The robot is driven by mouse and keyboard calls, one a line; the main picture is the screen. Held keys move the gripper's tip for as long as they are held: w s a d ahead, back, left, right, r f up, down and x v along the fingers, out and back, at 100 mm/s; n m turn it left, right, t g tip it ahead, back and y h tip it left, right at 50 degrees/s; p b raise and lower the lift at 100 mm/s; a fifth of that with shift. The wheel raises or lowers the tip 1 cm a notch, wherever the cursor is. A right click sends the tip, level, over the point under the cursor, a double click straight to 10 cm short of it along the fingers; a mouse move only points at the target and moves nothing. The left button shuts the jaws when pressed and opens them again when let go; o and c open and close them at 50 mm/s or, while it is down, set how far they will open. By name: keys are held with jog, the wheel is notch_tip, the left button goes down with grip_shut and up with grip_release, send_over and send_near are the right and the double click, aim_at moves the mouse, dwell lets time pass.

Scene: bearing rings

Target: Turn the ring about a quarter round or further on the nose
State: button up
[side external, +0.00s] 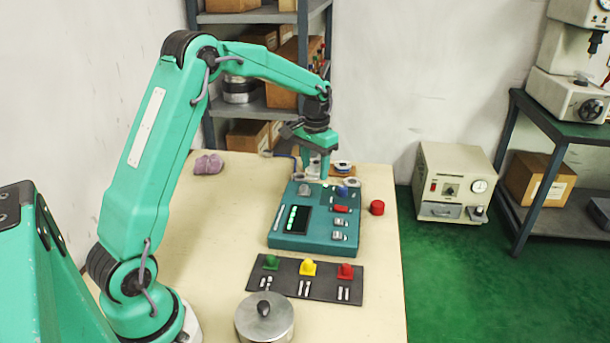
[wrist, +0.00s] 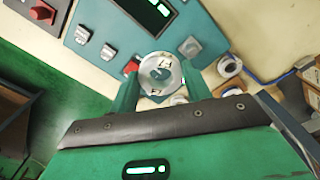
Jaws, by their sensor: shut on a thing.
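The ring (wrist: 160,66) is a clear, shiny disc-like ring with several dark marks on its face and a bluish middle. It shows in the wrist view between the two green fingers of my gripper (wrist: 160,80), which is shut on it. The nose is covered by the ring in this view, so I cannot tell how the ring sits on it. In the side view my gripper (side external: 315,176) points down at the far edge of the teal console (side external: 285,241).
The console carries a grey knob (wrist: 190,47), switches and a lit display (side external: 292,219). Loose rings (wrist: 229,67) lie beyond it. A red button (side external: 377,208) stands at its right. A dark panel (side external: 322,291) with coloured knobs and a lidded metal pot (side external: 265,322) are nearer.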

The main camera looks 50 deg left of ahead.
send_over(304, 186)
notch_tip(304, 186, down, 2)
jog(key=shift+a+f, duration=0.15)
jog(key=shift+f, duration=0.1)
jog(key=shift+f, duration=0.15)
jog(key=shift+f, duration=1.85)
jog(key=shift+f, duration=0.95)
dwell(1.5)
dwell(1.1)
jog(key=shift+f+n, duration=0.1)
jog(key=shift+n, duration=1.2)
jog(key=shift+f+n, duration=0.1)
jog(key=shift+n, duration=1.2)
jog(key=shift+n, duration=0.3)
